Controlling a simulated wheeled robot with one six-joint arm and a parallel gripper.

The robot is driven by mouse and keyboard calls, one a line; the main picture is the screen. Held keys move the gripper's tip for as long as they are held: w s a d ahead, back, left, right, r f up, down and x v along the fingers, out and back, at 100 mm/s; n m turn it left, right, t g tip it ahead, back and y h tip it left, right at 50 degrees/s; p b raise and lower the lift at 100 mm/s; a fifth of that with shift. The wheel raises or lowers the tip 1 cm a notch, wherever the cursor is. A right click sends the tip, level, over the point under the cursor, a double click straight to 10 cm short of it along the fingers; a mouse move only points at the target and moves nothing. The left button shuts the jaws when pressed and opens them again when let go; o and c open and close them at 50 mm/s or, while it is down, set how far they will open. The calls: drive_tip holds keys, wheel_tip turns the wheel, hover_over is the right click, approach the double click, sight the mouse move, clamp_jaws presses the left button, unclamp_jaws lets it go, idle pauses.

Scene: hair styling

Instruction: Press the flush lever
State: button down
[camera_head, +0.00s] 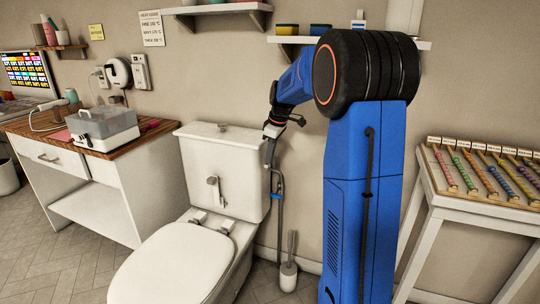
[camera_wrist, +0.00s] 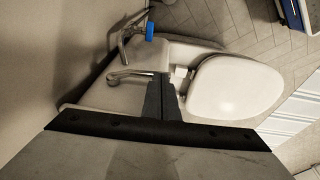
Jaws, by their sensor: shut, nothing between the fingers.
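The pale flush lever (camera_head: 214,188) hangs on the front face of the white toilet tank (camera_head: 238,178), near its middle. My gripper (camera_head: 269,162) is shut and empty, pointing down by the tank's upper right corner, apart from the lever. In the wrist view my shut fingers (camera_wrist: 161,78) reach over the toilet. A silver bar (camera_wrist: 130,73) shows left of the fingertips; I cannot tell whether it is pipe or lever. The closed toilet lid (camera_wrist: 235,88) lies to the right of the fingers.
A pipe with a blue valve (camera_head: 278,195) runs down beside the tank; the blue part also shows in the wrist view (camera_wrist: 150,29). A toilet brush (camera_head: 289,270) stands on the floor. A counter (camera_head: 100,145) is at left, a display table (camera_head: 470,215) at right.

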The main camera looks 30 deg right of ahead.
drive_tip(key=f, duration=0.1)
drive_tip(key=f+t+h, duration=0.1)
drive_tip(key=f, duration=0.1)
drive_tip(key=f+h, duration=0.1)
drive_tip(key=f, duration=0.1)
drive_tip(key=shift+s+a+f+t, duration=0.2)
drive_tip(key=shift+s+a+t, duration=0.1)
drive_tip(key=shift+a, duration=0.05)
idle(0.6)
drive_tip(key=shift+s+f, duration=0.1)
drive_tip(key=shift+f, duration=0.1)
idle(0.3)
